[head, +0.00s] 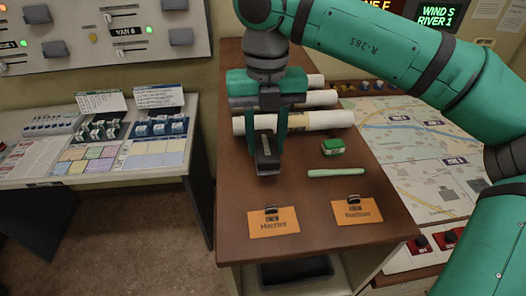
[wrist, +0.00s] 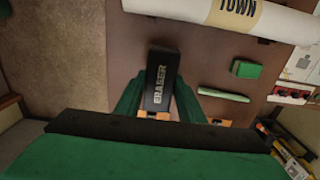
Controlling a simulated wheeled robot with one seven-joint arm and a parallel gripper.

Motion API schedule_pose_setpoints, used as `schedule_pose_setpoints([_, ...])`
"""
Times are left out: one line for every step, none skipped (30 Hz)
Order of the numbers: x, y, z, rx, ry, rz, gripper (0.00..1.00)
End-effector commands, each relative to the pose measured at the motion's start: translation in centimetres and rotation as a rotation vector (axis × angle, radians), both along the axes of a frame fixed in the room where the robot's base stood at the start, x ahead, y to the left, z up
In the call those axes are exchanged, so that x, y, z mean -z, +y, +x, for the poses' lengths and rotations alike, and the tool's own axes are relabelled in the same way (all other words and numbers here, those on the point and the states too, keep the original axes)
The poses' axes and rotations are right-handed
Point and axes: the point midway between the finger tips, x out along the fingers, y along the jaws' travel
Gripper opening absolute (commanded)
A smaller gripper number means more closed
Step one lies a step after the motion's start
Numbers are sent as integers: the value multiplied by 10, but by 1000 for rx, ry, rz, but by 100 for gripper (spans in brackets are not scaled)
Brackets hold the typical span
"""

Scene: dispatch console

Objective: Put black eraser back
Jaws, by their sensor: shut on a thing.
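The black eraser (head: 266,160) is a dark block held between the green fingers of my gripper (head: 267,150), over the left part of the brown tabletop (head: 310,198). I cannot tell for sure whether its lower end touches the top. In the wrist view the eraser (wrist: 160,82) shows its "ERASER" lettering, and my gripper (wrist: 158,98) has one finger on each side of it. The fingers cover part of its sides.
Rolled white maps (head: 325,120) lie behind the eraser. A small green block (head: 333,147) and a pale green stick (head: 336,173) lie to its right. Two orange cards with black clips, left (head: 274,225) and right (head: 356,213), lie in front. Bare tabletop lies between.

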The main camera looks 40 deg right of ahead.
Motion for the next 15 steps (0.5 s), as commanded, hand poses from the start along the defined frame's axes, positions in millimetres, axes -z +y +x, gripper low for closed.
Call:
schedule_pose_setpoints([3,1,2,-1,1,1,14])
schedule_pose_setpoints([5,1,4,-1,1,1,14])
schedule_pose_setpoints([9,3,7,-2,2,1,14])
schedule_pose_setpoints([13,3,7,-2,3,2,14])
schedule_pose_setpoints([17,2,7,-1,3,2,14])
schedule_pose_setpoints([24,2,7,-1,2,2,14])
schedule_pose_setpoints([28,2,6,-1,2,2,14])
schedule_pose_setpoints([32,2,6,-1,2,2,14])
schedule_pose_setpoints([36,2,6,-1,2,1,14])
schedule_pose_setpoints([38,2,7,0,2,1,14])
schedule_pose_setpoints([39,2,7,0,1,1,14])
schedule_pose_setpoints([39,2,7,0,0,0,14])
schedule_pose_setpoints([39,2,7,0,0,0,14])
schedule_pose_setpoints([39,2,7,1,0,0,14])
schedule_pose_setpoints([39,2,7,1,0,0,14])
